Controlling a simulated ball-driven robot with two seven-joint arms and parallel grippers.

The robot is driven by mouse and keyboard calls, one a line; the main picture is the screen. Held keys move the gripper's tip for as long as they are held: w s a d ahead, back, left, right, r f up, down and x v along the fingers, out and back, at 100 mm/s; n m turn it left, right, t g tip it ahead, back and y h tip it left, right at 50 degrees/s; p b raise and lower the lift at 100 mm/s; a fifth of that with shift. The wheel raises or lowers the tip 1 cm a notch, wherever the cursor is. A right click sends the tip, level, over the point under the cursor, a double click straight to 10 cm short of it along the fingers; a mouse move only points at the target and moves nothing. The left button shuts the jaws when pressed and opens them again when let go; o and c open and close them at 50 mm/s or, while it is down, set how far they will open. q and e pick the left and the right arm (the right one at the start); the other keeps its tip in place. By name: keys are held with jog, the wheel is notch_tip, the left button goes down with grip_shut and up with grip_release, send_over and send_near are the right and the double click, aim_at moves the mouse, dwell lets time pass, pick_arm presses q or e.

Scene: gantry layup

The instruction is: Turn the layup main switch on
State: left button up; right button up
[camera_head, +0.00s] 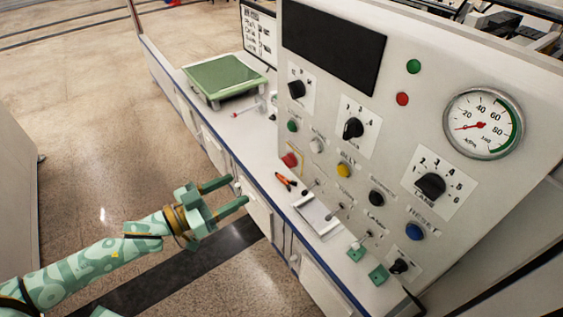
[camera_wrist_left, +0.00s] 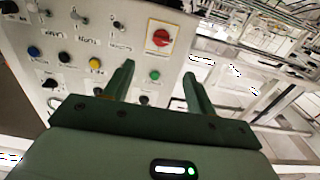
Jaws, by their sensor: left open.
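The main switch looks to be the red rotary knob on a yellow-edged plate (camera_wrist_left: 161,37), at the panel's edge in the wrist view. In the head view it shows small and at a steep angle (camera_head: 291,160), low on the panel's left side. Its exact setting is hard to read. My left gripper (camera_head: 239,190) is open and empty, left of the switch and apart from it, by the bench front. In the wrist view its two fingers (camera_wrist_left: 158,70) point toward the panel, with the switch beyond them. My right gripper is not seen.
The grey control panel (camera_head: 330,110) carries several knobs and buttons, including a green button (camera_wrist_left: 154,75) near the switch, and a gauge (camera_head: 482,123). A green-topped scale (camera_head: 220,77), orange-handled tool (camera_head: 285,181) and small green blocks (camera_head: 378,275) are on the bench. The floor at left is clear.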

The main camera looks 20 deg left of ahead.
aim_at(285, 164)
pick_arm(q)
jog(key=x, duration=1.4)
jog(key=shift+w+d+f+b, duration=0.1)
jog(key=shift+w+b, duration=0.1)
jog(key=shift+b, duration=0.2)
jog(key=c, duration=1)
